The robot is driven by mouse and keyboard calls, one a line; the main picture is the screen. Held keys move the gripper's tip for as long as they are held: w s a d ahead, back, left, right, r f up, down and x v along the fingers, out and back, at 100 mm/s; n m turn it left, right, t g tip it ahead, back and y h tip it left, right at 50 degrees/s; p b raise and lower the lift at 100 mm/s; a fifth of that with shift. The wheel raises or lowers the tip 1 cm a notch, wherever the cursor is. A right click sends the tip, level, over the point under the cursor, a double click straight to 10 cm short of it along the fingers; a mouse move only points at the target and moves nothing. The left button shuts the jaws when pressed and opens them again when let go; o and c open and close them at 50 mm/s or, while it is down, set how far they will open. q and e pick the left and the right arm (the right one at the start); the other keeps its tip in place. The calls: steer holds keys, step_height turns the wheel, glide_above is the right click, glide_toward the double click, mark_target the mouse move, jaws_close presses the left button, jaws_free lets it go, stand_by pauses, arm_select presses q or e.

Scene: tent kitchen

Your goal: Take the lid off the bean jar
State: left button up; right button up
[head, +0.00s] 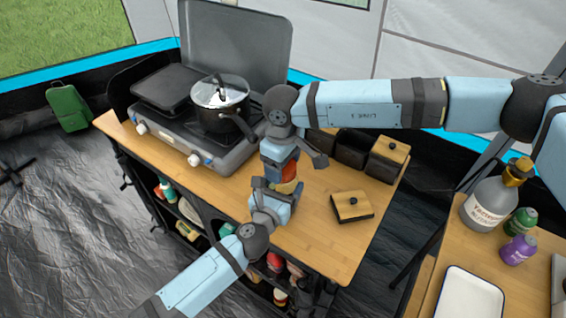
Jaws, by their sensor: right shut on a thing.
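The bean jar (289,171) stands on the wooden counter between my two grippers, and only a patch of its orange-red side shows. My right gripper (285,157) comes down over the top of the jar and is shut on its lid. The lid itself is hidden behind the hand, so I cannot see whether it is seated or raised. My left gripper (277,185) is close against the near side of the jar. Its fingers are partly hidden, and I cannot tell how far they are apart.
A stove (230,152) with a lidded pot (226,121) is left of the jar. Dark canisters (350,152) stand behind on the right, one with a wooden lid (394,148). A square wooden lid (352,205) with a knob is to the right. The counter's front right is clear.

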steer(key=shift+r, duration=0.1)
stand_by(0.4)
steer(key=shift+r, duration=1)
steer(key=shift+r, duration=2)
arm_select(q)
steer(key=o, duration=1.7)
steer(key=shift+s, duration=0.1)
